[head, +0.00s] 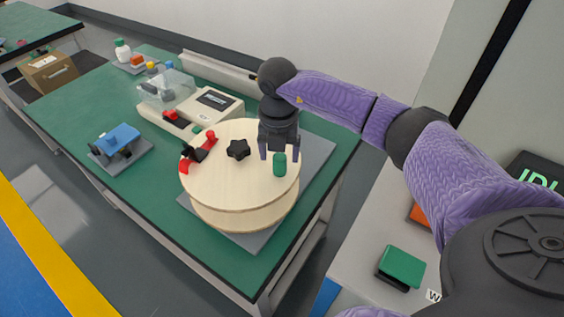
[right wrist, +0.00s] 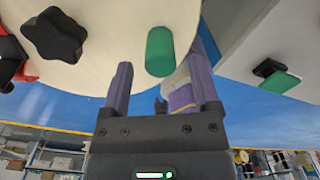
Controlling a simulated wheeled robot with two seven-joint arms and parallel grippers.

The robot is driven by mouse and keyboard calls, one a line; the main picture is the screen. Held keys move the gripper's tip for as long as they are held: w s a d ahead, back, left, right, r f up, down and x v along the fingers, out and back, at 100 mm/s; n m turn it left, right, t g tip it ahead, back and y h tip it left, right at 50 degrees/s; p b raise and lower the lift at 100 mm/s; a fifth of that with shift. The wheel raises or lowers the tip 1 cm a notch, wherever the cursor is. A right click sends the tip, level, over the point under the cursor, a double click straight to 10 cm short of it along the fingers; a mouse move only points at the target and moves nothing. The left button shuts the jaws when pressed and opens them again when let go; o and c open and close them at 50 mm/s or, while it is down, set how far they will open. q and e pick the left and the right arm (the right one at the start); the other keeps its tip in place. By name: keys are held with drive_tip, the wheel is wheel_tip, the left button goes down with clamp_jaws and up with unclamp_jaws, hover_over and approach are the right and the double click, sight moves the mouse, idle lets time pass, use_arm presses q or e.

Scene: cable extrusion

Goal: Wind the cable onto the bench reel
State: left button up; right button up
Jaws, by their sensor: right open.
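The bench reel (head: 225,177) is a pale wooden drum lying flat on a grey plate on the green bench. A black star knob (head: 238,150) sits at its middle, and a green upright handle (head: 280,164) stands near its right edge. My right gripper (head: 279,152) is open and points down over the reel, close to the green handle. In the right wrist view the green handle (right wrist: 160,52) shows just beyond the two purple fingers (right wrist: 161,88), with nothing held. My left gripper is not in view. I cannot make out the cable.
A red and black clamp (head: 200,150) sits on the reel's left side. Behind it stands a cream machine with a display (head: 214,99) and a clear cover. A blue device (head: 118,139) sits on a grey plate at left. A green-topped block (head: 402,266) lies on the light surface at right.

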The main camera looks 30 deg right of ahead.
wheel_tip(320, 180, down, 4)
drive_tip(key=shift+r+b, duration=0.25)
drive_tip(key=shift+b, duration=0.05)
drive_tip(key=shift+c, duration=0.3)
clamp_jaws()
idle(1.0)
